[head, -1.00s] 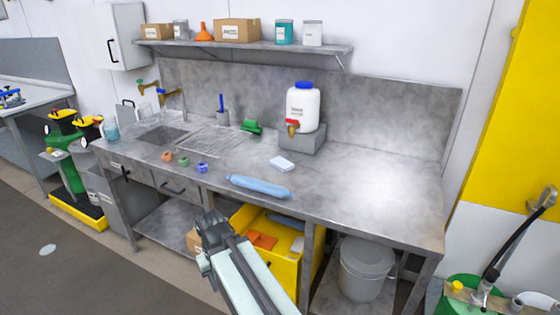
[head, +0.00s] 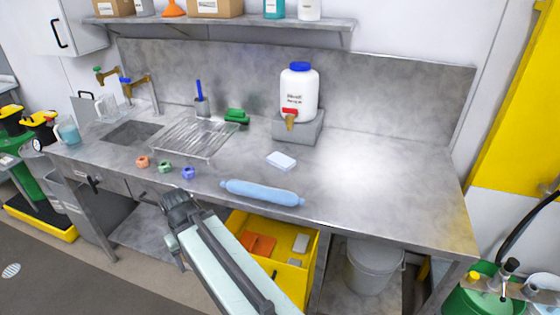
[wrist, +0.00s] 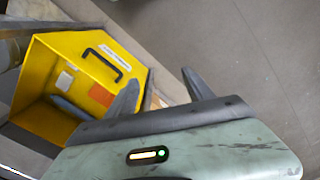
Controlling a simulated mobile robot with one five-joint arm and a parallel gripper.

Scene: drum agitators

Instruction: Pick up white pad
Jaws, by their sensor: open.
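The white pad (head: 281,160) is a small pale block lying flat on the steel worktop (head: 345,195), in front of the grey block under the white drum. A light blue roll (head: 262,192) lies nearer the front edge. My gripper (head: 172,204) is low in front of the bench, left of and below the pad, well apart from it. In the wrist view my gripper (wrist: 160,90) has its two fingers spread, with nothing between them. The pad does not show in the wrist view.
A white drum (head: 299,95) with a red tap stands behind the pad. Small coloured rings (head: 165,167) and a sink (head: 133,134) lie left. A yellow bin (head: 312,255) is under the bench; it also shows in the wrist view (wrist: 50,75). The right worktop is clear.

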